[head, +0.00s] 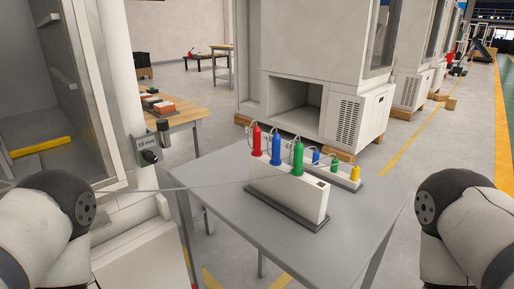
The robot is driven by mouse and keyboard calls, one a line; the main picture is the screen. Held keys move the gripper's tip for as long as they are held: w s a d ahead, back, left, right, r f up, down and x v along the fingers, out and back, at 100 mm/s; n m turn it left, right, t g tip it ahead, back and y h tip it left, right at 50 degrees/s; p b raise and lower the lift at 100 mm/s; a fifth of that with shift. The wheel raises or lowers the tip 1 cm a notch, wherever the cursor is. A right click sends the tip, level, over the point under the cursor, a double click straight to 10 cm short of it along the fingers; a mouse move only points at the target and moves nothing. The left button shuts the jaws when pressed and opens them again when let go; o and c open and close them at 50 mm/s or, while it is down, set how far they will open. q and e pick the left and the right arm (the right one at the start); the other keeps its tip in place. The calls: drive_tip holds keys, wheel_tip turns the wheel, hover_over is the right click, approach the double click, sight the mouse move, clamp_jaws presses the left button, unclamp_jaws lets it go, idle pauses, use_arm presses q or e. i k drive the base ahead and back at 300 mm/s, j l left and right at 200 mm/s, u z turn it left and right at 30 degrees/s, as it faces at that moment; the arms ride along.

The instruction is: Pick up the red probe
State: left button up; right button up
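The red probe (256,140) stands upright in the top of a white box-like holder (289,198) on a grey table. It is the leftmost in a row with a blue probe (276,152) and a green probe (297,160). Cables loop up behind these probes. My arms show at the left and right edges, on either side of the table, apart from the probes. Neither gripper is in the picture.
A second white holder (342,178) behind has smaller blue, green and yellow plugs. The grey table (220,172) is bare at its left and front right. A thin cable crosses towards the left cabinet. A wooden table (186,111) stands behind left. Large white machines (300,60) stand behind.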

sight(256, 132)
drive_tip(key=i+j+z, duration=0.2)
drive_tip(key=z, duration=0.3)
drive_tip(key=i+j+z, duration=0.15)
drive_tip(key=j+z, duration=0.35)
drive_tip(key=i+j+z, duration=0.1)
drive_tip(key=j+z, duration=0.15)
drive_tip(key=z, duration=0.25)
